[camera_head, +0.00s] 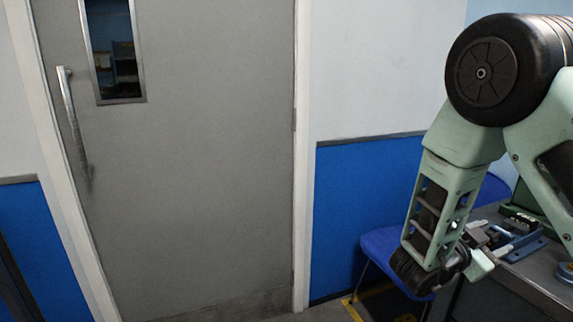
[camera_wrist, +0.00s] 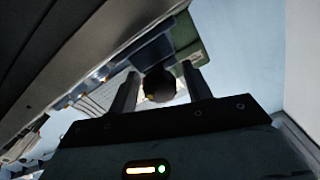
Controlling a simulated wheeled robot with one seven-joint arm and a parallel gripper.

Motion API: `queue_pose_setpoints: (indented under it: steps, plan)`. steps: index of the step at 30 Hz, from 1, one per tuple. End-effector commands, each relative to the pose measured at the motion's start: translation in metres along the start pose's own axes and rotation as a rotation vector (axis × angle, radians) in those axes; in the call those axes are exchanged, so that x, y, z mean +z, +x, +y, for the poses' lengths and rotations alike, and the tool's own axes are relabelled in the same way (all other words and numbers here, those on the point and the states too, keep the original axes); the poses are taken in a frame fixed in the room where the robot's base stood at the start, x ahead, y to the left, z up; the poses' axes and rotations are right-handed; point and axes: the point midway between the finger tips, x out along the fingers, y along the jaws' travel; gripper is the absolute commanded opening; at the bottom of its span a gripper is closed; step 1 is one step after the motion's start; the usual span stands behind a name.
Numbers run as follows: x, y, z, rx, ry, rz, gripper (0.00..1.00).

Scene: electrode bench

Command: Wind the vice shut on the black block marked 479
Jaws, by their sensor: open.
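My gripper (camera_wrist: 161,78) is open in the wrist view, one finger on each side of a dark round knob (camera_wrist: 160,88). The knob looks like the end of the vice's screw or handle; whether the fingers touch it I cannot tell. In the head view the blue-grey vice (camera_head: 522,246) stands on the bench at the right, just beyond my wrist, and is partly hidden by my arm. Its jaws are too small and covered to judge. I cannot pick out the black block marked 479, and no number is readable.
The grey bench top (camera_head: 545,272) runs along the right edge of the head view. A blue chair (camera_head: 383,243) stands beside it, against the blue lower wall. A grey door (camera_head: 200,170) with a long handle fills the left. The floor in front of the door is partly visible.

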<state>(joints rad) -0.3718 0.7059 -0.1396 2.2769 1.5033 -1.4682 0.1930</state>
Motion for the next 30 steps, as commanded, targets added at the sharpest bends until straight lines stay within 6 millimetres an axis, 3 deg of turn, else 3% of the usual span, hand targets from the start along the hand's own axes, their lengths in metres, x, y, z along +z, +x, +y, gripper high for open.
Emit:
queue_pose_setpoints:
  steps: [1, 6, 30]
  plan:
    - [0.0000, -0.0001, 0.0000, 0.000, 0.000, 0.000, 0.46]
    - [0.0000, -0.0003, 0.0000, 0.000, 0.000, 0.000, 0.01]
    - [0.0015, -0.0006, 0.0006, 0.000, 0.150, 0.000, 0.01]
